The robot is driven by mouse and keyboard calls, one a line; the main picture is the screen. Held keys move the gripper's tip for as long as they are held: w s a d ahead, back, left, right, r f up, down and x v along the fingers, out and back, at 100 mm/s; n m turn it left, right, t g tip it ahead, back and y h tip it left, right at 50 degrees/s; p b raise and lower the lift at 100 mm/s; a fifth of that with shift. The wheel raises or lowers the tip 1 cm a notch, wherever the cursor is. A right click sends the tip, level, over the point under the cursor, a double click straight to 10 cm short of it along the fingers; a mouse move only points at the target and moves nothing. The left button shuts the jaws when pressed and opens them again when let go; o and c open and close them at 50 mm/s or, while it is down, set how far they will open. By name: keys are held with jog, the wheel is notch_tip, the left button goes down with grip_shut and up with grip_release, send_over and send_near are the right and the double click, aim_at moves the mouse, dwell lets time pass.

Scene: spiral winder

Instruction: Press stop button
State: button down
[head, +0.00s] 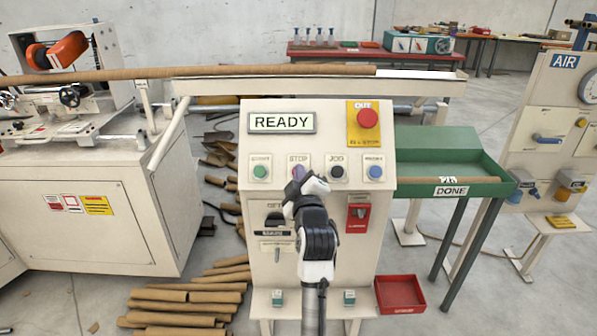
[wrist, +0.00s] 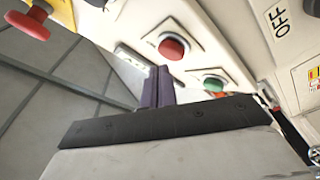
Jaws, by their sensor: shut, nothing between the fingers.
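The stop button shows in the wrist view as a round red button (wrist: 172,48) on a pale plate. In the head view its STOP label shows on the console (head: 262,205), but my gripper (head: 298,173) hides most or all of the button. My gripper is shut and empty, with its dark fingers pointing at the panel. In the wrist view the fingertips (wrist: 160,72) appear just short of the red button in the picture. I cannot tell whether they touch the panel.
A green start button (head: 260,171) sits left of STOP; a black JOG button (head: 337,172) and a blue button (head: 375,172) sit right. A red emergency mushroom (head: 367,118) is above on yellow. Cardboard tubes (head: 185,305) lie on the floor at left; a red bin (head: 400,295) stands at right.

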jog(key=s+r+p, duration=0.2)
jog(key=s+r, duration=0.1)
jog(key=s, duration=0.1)
jog(key=shift+r, duration=0.15)
jog(key=shift+w, duration=0.1)
dwell(0.6)
